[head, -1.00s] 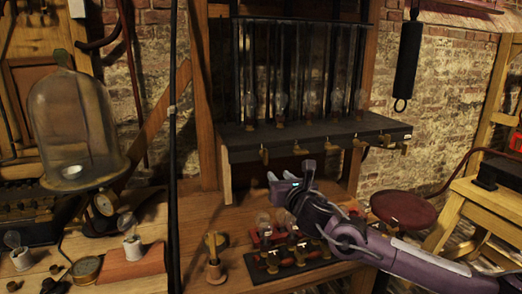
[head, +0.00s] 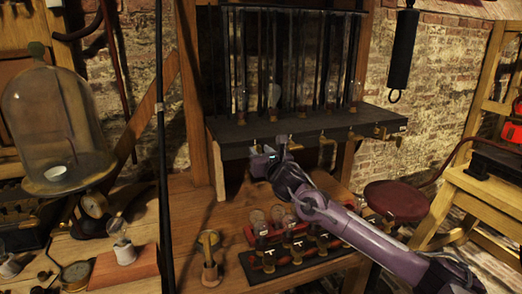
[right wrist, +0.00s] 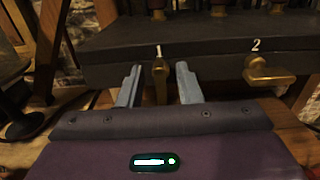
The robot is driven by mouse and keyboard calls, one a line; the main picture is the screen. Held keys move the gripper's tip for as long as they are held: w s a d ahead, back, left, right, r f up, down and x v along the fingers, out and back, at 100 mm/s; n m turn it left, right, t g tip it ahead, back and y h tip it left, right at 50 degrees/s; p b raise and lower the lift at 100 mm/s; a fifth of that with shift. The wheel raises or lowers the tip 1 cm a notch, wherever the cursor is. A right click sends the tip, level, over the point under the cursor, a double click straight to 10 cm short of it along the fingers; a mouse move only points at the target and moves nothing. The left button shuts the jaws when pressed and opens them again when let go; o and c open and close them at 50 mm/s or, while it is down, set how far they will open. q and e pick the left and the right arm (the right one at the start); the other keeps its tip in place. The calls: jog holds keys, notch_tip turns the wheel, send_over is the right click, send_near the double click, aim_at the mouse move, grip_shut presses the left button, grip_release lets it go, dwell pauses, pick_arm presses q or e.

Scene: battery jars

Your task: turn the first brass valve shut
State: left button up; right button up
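The first brass valve (right wrist: 160,78) hangs below the number 1 on the front edge of a dark shelf (right wrist: 110,45), its narrow handle end-on to the right wrist camera. My right gripper (right wrist: 157,72) is open, with one grey finger on each side of this valve and visible gaps between. In the head view my right gripper (head: 258,160) is at the shelf's left front edge and largely hides the first valve. A second brass valve (right wrist: 268,72), under the number 2, has its handle lying sideways to the right. My left gripper is not in view.
Glass tubes and bulbs (head: 330,95) stand on the shelf. Below my right arm, a board with several bulbs and brass terminals (head: 290,250) sits on the wooden bench. A glass bell jar (head: 55,120) is at the left, a red stool (head: 395,200) at the right.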

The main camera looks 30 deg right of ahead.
grip_shut()
dwell(0.5)
pick_arm(q)
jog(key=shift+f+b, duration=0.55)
jog(key=shift+b, duration=0.05)
pick_arm(e)
jog(key=m, duration=0.6)
jog(key=d+f+m, duration=0.1)
jog(key=m, duration=1)
jog(key=shift+s+d+f+m, duration=0.1)
jog(key=shift+d+f+m, duration=0.1)
jog(key=shift+m, duration=0.2)
grip_release()
